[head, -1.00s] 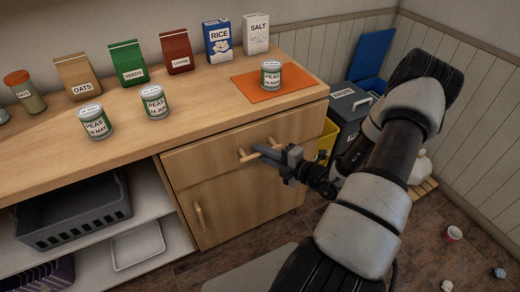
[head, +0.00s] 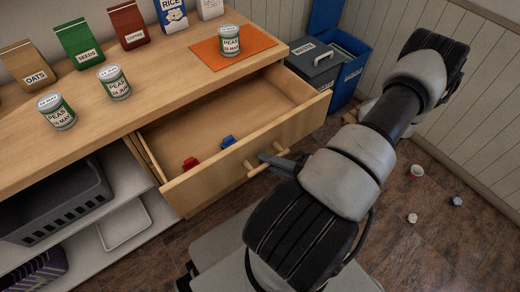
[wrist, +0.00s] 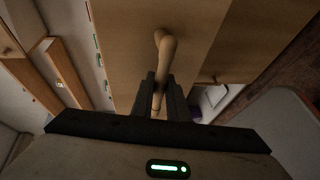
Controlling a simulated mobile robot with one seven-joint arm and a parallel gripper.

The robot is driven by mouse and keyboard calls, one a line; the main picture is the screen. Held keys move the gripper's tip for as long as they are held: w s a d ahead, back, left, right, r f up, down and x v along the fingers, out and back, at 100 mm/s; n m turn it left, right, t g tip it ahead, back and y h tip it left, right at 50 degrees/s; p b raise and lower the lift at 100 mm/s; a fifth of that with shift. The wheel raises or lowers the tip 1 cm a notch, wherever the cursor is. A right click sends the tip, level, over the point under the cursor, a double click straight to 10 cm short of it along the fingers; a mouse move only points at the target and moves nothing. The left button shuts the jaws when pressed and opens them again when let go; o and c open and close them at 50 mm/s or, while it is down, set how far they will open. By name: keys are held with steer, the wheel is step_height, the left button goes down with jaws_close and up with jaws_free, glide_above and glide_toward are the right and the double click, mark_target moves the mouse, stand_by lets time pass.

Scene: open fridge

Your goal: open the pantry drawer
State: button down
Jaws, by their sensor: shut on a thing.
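The pantry drawer (head: 240,147) is pulled well out from under the wooden counter in the head view. A red item (head: 190,163) and a blue item (head: 228,141) lie inside it, and the rest of the visible drawer floor is bare. My gripper (head: 277,162) is at the drawer front and shut on the wooden bar handle (head: 254,170). In the wrist view the handle (wrist: 166,42) runs between the two fingers (wrist: 159,95), with the drawer front behind it.
Several pantry goods stand on the counter, among them pea cans (head: 57,112) and an orange mat (head: 204,54). A dark waste bin (head: 318,62) stands right of the counter. A grey basket (head: 60,200) sits on the lower left shelf. Small litter (head: 412,218) lies on the floor at right.

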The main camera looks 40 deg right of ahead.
steer(key=shift+s, duration=0.6)
steer(key=c, duration=1.7)
jaws_free()
steer(key=shift+c, duration=0.2)
steer(key=shift+d, duration=0.1)
steer(key=p+v, duration=0.1)
steer(key=v, duration=1.6)
steer(key=shift+r+p, duration=0.15)
steer(key=shift+p, duration=0.15)
steer(key=shift+s, duration=0.15)
